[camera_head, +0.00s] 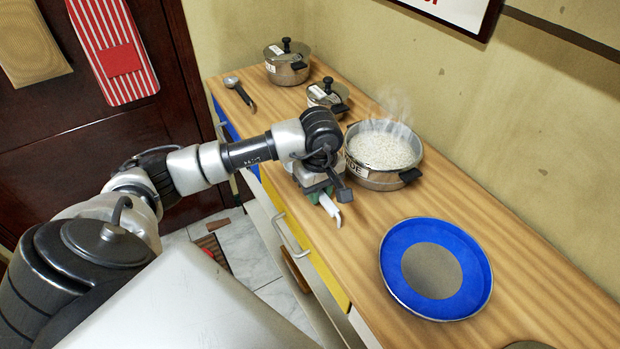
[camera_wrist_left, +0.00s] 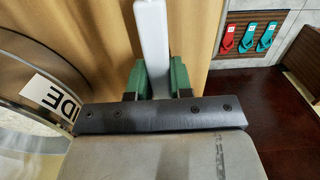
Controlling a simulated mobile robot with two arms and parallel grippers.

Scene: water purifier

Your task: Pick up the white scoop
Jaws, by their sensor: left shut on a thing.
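My left gripper (camera_head: 322,192) reaches in over the wooden counter, just in front of the rice pot. It is shut on the white scoop (camera_head: 331,209), whose white end sticks out below the fingers. In the left wrist view the white scoop (camera_wrist_left: 151,35) is a flat strip between the green finger pads of my left gripper (camera_wrist_left: 157,78). The rest of the scoop is hidden by the gripper. I cannot tell whether the scoop touches the counter. My right gripper is not in view.
A steaming pot of rice (camera_head: 382,152) stands right behind the gripper. A blue plate (camera_head: 467,251) lies to the right on the counter (camera_head: 350,255). Two lidded pots (camera_head: 287,68) (camera_head: 327,96) and a metal ladle (camera_head: 240,90) are at the far end. Slippers (camera_wrist_left: 247,38) sit by the floor.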

